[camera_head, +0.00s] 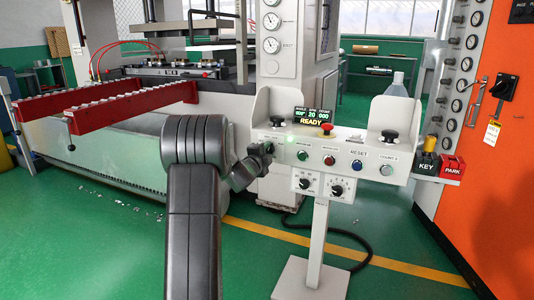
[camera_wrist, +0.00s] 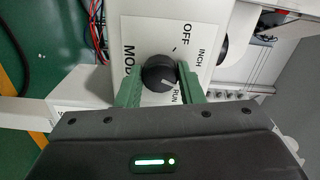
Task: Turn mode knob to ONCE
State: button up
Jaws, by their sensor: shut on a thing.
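The mode knob (camera_wrist: 158,73) is a round black knob on a white panel plate (camera_wrist: 150,35) in the wrist view. The words OFF, INCH and RUN and part of MODE show around it; I see no ONCE label. Its pale pointer line points down and right, towards RUN. My gripper (camera_wrist: 159,78) has one green finger on each side of the knob, shut on it. In the head view my gripper (camera_head: 262,150) is at the left end of the white control box (camera_head: 345,160), and the knob there is mostly hidden.
Two lower dials (camera_head: 337,190) sit below. An orange cabinet (camera_head: 500,190) stands right, and a press with red rails (camera_head: 130,105) stands left.

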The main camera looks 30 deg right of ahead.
jog(key=o, duration=1)
jog(key=p+v, duration=0.1)
jog(key=v, duration=1.2)
jog(key=shift+s+a, duration=0.2)
jog(key=shift+s, duration=0.1)
jog(key=b+x, duration=0.1)
jog(key=x, duration=1.1)
jog(key=shift+w+d, duration=0.65)
